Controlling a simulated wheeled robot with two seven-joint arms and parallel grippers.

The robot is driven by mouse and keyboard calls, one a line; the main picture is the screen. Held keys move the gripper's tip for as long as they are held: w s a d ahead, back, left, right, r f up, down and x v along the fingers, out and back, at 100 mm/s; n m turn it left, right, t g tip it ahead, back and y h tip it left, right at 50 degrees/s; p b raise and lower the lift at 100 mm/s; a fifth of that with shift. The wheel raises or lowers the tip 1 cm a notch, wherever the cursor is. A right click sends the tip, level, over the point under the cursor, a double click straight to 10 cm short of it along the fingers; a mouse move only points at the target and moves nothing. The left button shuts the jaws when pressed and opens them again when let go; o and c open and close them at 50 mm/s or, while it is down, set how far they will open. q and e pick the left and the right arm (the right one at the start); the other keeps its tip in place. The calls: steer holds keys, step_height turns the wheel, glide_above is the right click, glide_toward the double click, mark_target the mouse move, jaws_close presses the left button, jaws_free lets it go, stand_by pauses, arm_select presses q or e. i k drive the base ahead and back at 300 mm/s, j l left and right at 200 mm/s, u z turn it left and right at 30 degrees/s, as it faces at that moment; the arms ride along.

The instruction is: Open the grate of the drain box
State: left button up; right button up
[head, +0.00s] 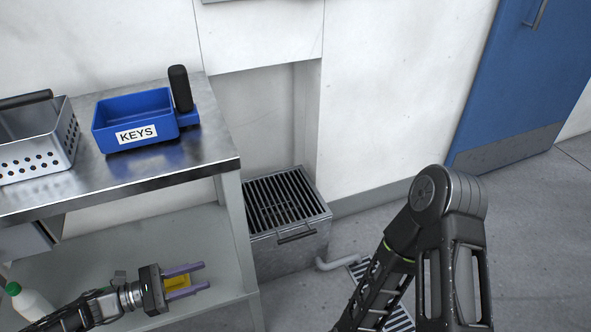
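The drain box (285,257) is a metal box on the floor against the wall, right of the steel table. Its dark slatted grate (280,199) lies flat across the top, closed. A bar handle (297,234) is at its front edge. My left gripper (197,278) is at the lower left, in front of the table's lower shelf and left of the drain box, apart from it.
A steel table (190,157) stands left of the drain box, with a blue KEYS bin (134,112) and a perforated metal basket (40,150) on top. A white bottle with a green cap (30,303) is at lower left. A pipe (335,263) leads to a floor drain (362,270).

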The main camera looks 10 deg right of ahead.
mark_target(328, 213)
steer(key=i+l, duration=0.9)
